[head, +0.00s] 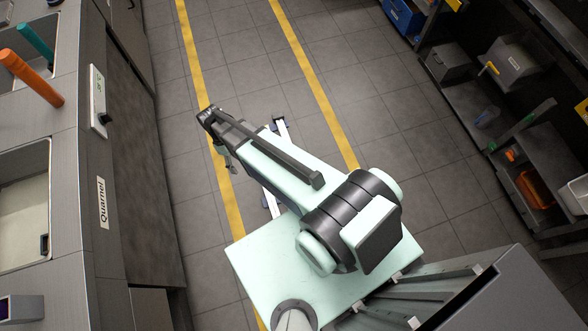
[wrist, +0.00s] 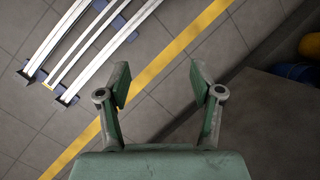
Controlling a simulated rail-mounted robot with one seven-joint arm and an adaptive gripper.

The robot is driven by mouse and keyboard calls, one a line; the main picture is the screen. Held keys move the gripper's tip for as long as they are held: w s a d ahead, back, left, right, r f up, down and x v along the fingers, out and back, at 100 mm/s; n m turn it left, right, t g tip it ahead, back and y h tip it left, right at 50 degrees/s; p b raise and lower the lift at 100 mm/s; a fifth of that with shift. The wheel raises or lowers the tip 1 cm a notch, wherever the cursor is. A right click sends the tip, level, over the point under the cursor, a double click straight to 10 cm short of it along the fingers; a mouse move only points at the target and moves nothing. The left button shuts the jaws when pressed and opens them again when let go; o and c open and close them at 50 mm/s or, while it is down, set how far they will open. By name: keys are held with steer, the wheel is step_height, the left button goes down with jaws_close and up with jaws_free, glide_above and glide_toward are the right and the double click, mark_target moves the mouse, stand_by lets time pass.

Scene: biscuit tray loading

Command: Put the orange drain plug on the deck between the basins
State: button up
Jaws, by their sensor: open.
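A tall orange cylinder (head: 32,78), which looks like the orange drain plug, stands at the left in the head view. Its lower end meets the grey counter near the deck (head: 62,122) between the two basins; I cannot tell exactly how it is seated. The near basin (head: 48,185) is pale inside and the far basin (head: 20,92) is cut off by the frame. My gripper (wrist: 159,82) is open and empty, over the floor to the right of the counter. It is small in the head view (head: 229,160), well apart from the orange cylinder.
A teal cylinder (head: 36,42) stands beyond the orange one. Shelves at the right hold bins, including an orange basket (head: 535,188). Yellow lines (head: 316,80) cross the open floor.

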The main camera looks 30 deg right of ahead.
steer(key=s+d+f+m, duration=0.1)
steer(key=s+d+m, duration=0.1)
steer(key=s, duration=0.7)
steer(key=s+d+f+m+g, duration=0.1)
steer(key=s+d+f+m, duration=0.1)
steer(key=s, duration=0.7)
steer(key=s+d+f+m+g, duration=0.1)
steer(key=s+d+m, duration=0.2)
steer(key=s, duration=0.7)
steer(key=shift+d+f+m+y, duration=0.3)
steer(key=shift+d+y, duration=0.1)
steer(key=shift+d, duration=0.05)
